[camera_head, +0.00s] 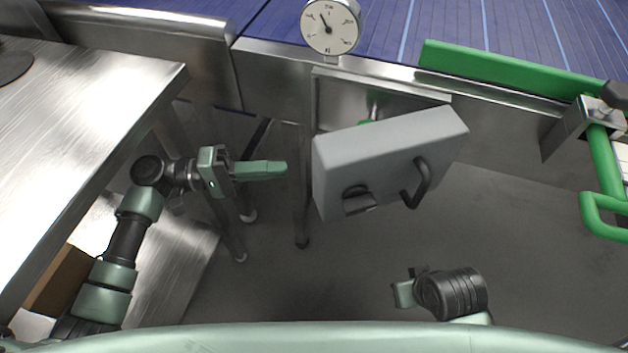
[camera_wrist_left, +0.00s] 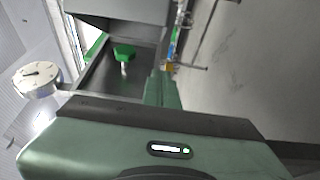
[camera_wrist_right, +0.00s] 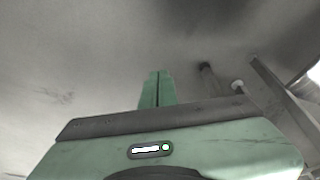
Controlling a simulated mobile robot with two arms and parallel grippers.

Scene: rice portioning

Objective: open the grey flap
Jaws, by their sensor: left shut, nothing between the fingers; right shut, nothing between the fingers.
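The grey flap (camera_head: 380,155) is a thick grey panel with a dark bar handle (camera_head: 420,184) and a dark recessed latch (camera_head: 358,198) on its front. It stands out at an angle from the steel housing (camera_head: 335,97) below the dial. My left gripper (camera_head: 284,169) is shut and empty, just left of the flap and apart from it. In the left wrist view, its closed fingers (camera_wrist_left: 160,88) point toward the housing, where a green part (camera_wrist_left: 124,52) shows inside. My right gripper is low in front; its closed, empty fingers (camera_wrist_right: 157,88) show in the right wrist view over bare floor.
A round dial gauge (camera_head: 330,27) stands above the housing. A steel table (camera_head: 75,85) is at the left. A green bar (camera_head: 500,70) and a green handle (camera_head: 603,190) are at the right. The floor below the flap is clear.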

